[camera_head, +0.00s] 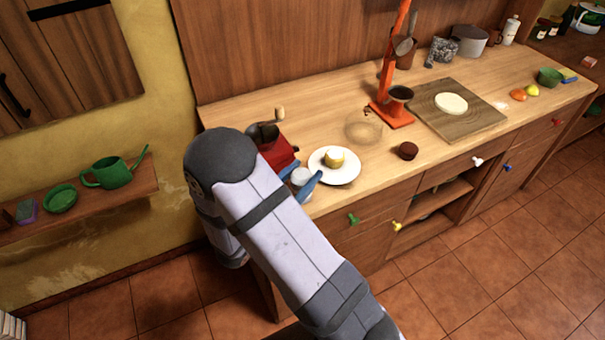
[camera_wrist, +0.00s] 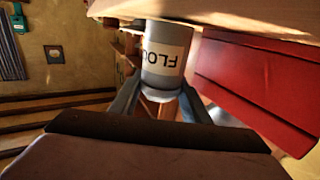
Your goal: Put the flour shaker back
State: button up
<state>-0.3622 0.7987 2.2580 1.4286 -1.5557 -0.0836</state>
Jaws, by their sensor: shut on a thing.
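In the head view the pale top of the shaker (camera_head: 300,176) shows between the blue fingers of my gripper (camera_head: 304,184), near the counter's front left edge. It is just left of the white plate. My arm hides its lower part, and I cannot tell whether it touches the counter.
A red grinder (camera_head: 277,152) stands close behind my gripper. The white plate (camera_head: 348,174) carries a yellow-and-white round item. A small brown bowl (camera_head: 407,151), an orange-red stand (camera_head: 393,113) and a board with dough (camera_head: 480,122) lie farther right. The wall shelf (camera_head: 120,190) holds green pots.

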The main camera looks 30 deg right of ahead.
jog(key=shift+f, duration=0.25)
jog(key=o, duration=1.1)
jog(key=shift+r, duration=0.15)
jog(key=shift+a, duration=0.1)
jog(key=b+v, duration=0.2)
jog(key=v, duration=0.9)
jog(key=shift+s+a+r+b, duration=0.1)
jog(key=shift+s+a+b, duration=0.1)
jog(key=shift+a+b, duration=0.15)
